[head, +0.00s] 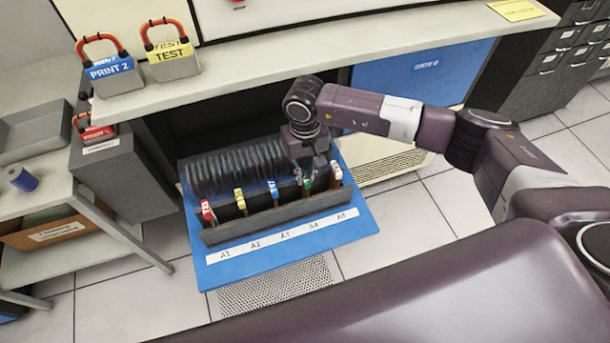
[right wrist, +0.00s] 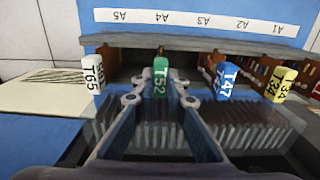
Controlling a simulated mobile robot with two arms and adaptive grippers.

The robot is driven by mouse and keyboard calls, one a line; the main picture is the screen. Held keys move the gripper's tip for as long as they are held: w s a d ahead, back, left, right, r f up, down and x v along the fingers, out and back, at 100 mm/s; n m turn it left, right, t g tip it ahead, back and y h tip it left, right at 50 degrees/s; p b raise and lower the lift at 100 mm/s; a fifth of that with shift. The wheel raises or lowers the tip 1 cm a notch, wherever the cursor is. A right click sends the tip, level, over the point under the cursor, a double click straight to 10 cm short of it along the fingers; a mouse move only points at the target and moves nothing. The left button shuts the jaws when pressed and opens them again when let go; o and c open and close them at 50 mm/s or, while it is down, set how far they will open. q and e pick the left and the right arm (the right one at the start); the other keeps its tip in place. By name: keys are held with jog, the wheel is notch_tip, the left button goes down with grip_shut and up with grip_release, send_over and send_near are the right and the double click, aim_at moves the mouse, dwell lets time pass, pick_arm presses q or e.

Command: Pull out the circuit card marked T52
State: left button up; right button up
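The circuit card T52 has a green tag (right wrist: 160,76) and stands in the card row above the A4 label; its tag also shows in the head view (head: 307,184). My right gripper (head: 308,168) reaches down over it from above. In the right wrist view my right gripper's fingers (right wrist: 161,92) come together on both sides of the green tag and look shut on it. My left gripper is not in view.
White T65 (right wrist: 92,75) and blue T47 (right wrist: 226,80) tags flank T52, with yellow T34 (right wrist: 279,85) further along. A red-tagged card (head: 207,211) stands at A1. The cards sit in a blue pulled-out drawer (head: 285,253) under the counter (head: 340,45).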

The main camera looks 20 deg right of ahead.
jog(key=shift+r+p, duration=1.75)
jog(key=shift+r, duration=2.75)
grip_shut()
jog(key=shift+r, duration=0.1)
notch_tip(320, 180, up, 6)
jog(key=p, duration=0.2)
jog(key=shift+p, duration=0.3)
notch_tip(320, 180, up, 6)
jog(key=shift+f+p, duration=0.1)
jog(key=shift+p, duration=0.65)
